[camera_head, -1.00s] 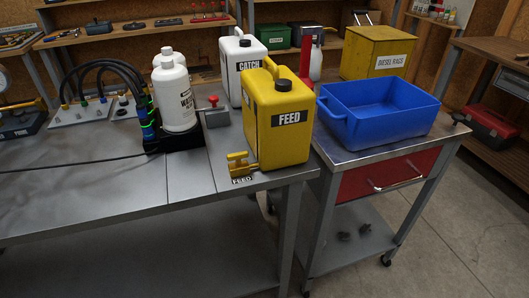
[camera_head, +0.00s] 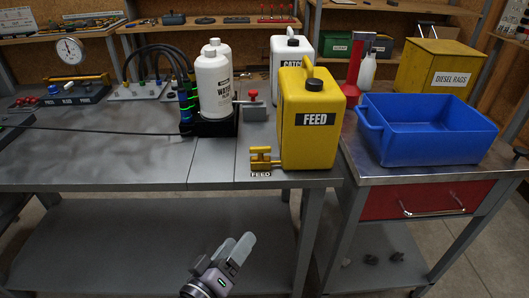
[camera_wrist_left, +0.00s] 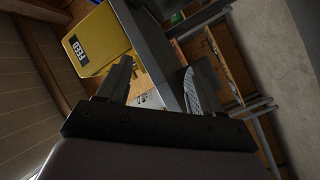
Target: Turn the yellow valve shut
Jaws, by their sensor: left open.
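The yellow valve (camera_head: 262,160) sticks out at the lower left of the yellow FEED jug (camera_head: 312,122), near the front edge of the steel bench, with a FEED label below it. My left gripper (camera_head: 237,250) is open and empty, in front of and below the bench edge, apart from the valve. In the left wrist view, my left gripper (camera_wrist_left: 157,70) has its two fingers spread, and the FEED jug (camera_wrist_left: 93,42) shows beyond them at the upper left. A yellow part between the fingers is partly hidden; it appears to be the valve. My right gripper is not in view.
The bench (camera_head: 110,165) has free room left of the valve. A blue tub (camera_head: 425,135) sits on the cart at right. A thin cable crosses the bench.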

